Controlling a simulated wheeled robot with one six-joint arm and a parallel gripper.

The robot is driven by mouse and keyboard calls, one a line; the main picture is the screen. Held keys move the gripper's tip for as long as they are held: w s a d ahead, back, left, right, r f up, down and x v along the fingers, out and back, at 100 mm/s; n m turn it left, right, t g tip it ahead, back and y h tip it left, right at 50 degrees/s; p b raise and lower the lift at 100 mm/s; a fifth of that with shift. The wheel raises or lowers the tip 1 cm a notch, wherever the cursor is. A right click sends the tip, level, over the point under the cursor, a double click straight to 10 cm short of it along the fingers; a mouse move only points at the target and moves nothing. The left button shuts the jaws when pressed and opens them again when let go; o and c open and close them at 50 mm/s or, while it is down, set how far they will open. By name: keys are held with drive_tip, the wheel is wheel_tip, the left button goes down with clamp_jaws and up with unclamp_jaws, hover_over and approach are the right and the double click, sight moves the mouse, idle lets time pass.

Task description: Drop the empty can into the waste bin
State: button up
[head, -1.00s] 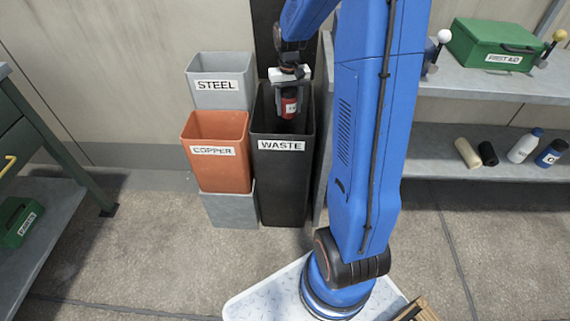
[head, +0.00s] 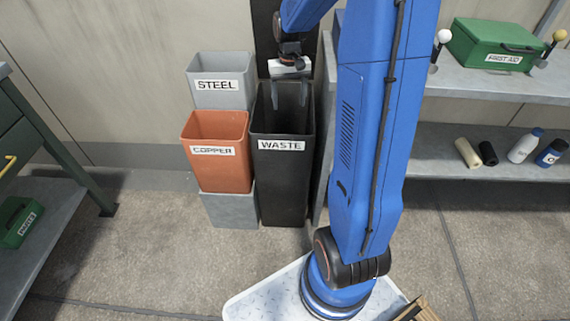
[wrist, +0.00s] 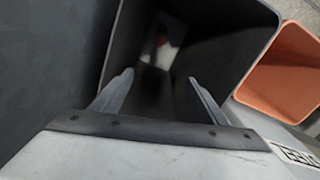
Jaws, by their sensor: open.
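The black waste bin (head: 283,185) stands upright, its white WASTE label facing me. My gripper (head: 289,96) points down into the bin's mouth, its fingers apart with nothing between them. In the wrist view my gripper (wrist: 160,77) is spread over the bin's dark inside, within the walls of the waste bin (wrist: 222,45). The can is not visible in the head view now.
The orange copper bin (head: 215,175) and grey steel bin (head: 222,97) stand close to the left. To the right are shelves with a green first aid box (head: 490,45), bottles (head: 524,146) and rolls (head: 467,153). A workbench (head: 50,215) is at the left. Floor between is clear.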

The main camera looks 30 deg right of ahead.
wheel_tip(320, 180, up, 14)
drive_tip(key=shift+r, duration=0.2)
idle(0.6)
